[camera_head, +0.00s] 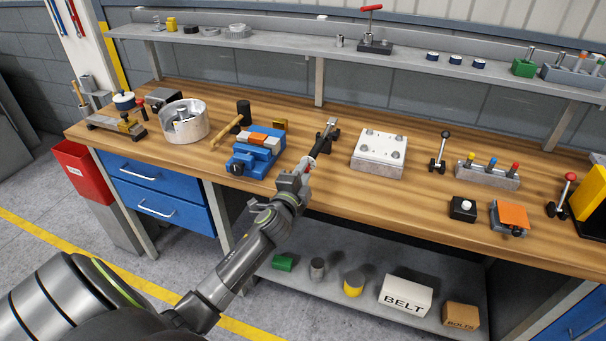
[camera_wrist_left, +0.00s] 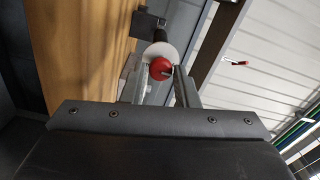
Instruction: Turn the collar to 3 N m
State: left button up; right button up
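A round red end piece (camera_wrist_left: 162,68) with a small dark slot faces my left wrist camera, in front of a white disc (camera_wrist_left: 160,50) and a dark stem. I take the red piece to be the collar. In the head view the red piece (camera_head: 311,163) shows small at the near end of a tool on a dark stand (camera_head: 328,134). My left gripper (camera_head: 303,170) is at this end. In the wrist view its fingers (camera_wrist_left: 161,84) stand apart, one on each side of the red piece; whether they touch it is unclear. No scale reading is legible. My right gripper is not in view.
A blue vise (camera_head: 254,160) stands left of the tool and a white-topped block (camera_head: 380,148) right of it. Further right are a lever (camera_head: 440,150) and a rack of coloured pegs (camera_head: 488,172). A shelf (camera_head: 330,45) runs behind. Bare bench lies between these things.

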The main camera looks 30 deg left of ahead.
pick_arm(q)
jog(key=o, duration=0.3)
jog(key=b+v, duration=0.1)
jog(key=v, duration=1.6)
jog(key=shift+s+b, duration=0.25)
jog(key=shift+b, duration=0.1)
jog(key=s+a+f+n+g+h, duration=0.1)
jog(key=s+f+n+g, duration=0.25)
jog(key=f, duration=1.25)
jog(key=s+a+f+n+g, duration=0.1)
jog(key=s+f+n+g, duration=0.25)
jog(key=f, duration=1.35)
jog(key=s+d+f+n+g+h, duration=0.1)
jog(key=s+d+f+n+g, duration=0.1)
jog(key=s+f, duration=0.8)
jog(key=s+d+f+n+g+h, duration=0.1)
jog(key=s+d+f+n+g, duration=0.2)
jog(key=s, duration=1.5)
notch_tip(320, 180, down, 8)
jog(key=n+g, duration=0.1)
jog(key=g, duration=0.3)
jog(key=shift+s+n, duration=0.4)
